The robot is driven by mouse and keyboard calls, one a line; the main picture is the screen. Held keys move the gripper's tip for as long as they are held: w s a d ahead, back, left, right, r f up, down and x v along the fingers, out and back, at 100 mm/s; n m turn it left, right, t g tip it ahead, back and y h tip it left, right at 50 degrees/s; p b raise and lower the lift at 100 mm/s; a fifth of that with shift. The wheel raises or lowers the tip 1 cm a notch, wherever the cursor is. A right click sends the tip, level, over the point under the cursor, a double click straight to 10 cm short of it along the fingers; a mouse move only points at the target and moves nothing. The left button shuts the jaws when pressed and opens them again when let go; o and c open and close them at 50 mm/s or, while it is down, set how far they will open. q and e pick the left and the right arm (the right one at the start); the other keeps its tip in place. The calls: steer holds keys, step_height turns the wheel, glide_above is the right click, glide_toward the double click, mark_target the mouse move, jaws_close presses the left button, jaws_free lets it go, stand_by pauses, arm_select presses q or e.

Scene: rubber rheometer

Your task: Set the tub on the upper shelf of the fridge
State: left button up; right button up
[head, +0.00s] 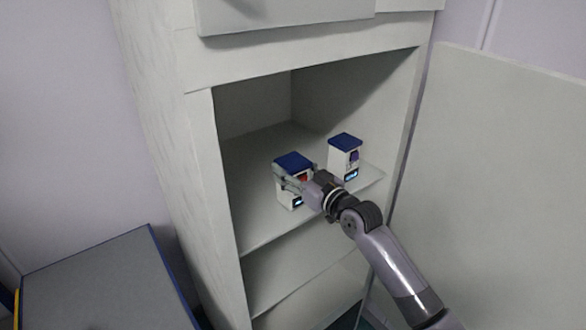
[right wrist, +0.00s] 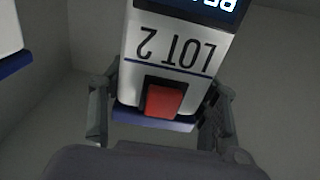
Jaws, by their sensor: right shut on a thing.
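The tub (head: 286,190) is white with a blue lid, a red patch and a dark label. In the right wrist view the tub (right wrist: 172,55) appears upside down, with "LOT 2" printed on it. My right gripper (head: 294,178) is shut on the tub, one finger on each side. The tub is upright inside the open fridge (head: 200,170), over the front part of the upper shelf (head: 255,215). I cannot tell whether its base touches the shelf. My left gripper is not in view.
A second white tub (head: 342,163) with a blue lid and purple patch stands on the same shelf, right of the held one. The open fridge door (head: 500,180) is at the right. A lower shelf (head: 285,275) is below. The upper shelf's back and left are clear.

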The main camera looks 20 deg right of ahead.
steer(key=shift+f, duration=0.1)
steer(key=o, duration=1.3)
steer(key=shift+o, duration=0.2)
steer(key=shift+r, duration=0.25)
steer(key=shift+s+f, duration=0.2)
steer(key=shift+s, duration=0.1)
steer(key=b+v, duration=0.3)
steer(key=v, duration=0.8)
steer(key=shift+s, duration=0.2)
